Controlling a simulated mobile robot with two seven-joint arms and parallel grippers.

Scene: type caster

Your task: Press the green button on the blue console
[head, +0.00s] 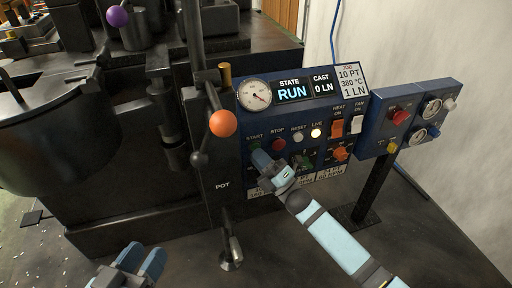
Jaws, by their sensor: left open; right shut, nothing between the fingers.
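The blue console (290,118) stands in the middle of the head view, with its display (292,91) reading "STATE RUN" and "CAST 0 LN". The green button (256,146) sits under the START label at the left of the button row; only a small part of it shows above my fingertips. My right gripper (261,158) is shut and empty, with its fingertips at or just in front of the green button; I cannot tell whether they touch. My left gripper (143,262) is open and empty at the bottom left, well away from the console.
A red stop button (279,145), a white reset button (298,137) and a lit live lamp (316,132) lie right of START. An orange-knobbed lever (223,123) stands close left of the console. A side box (402,118) with gauges and knobs is at right.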

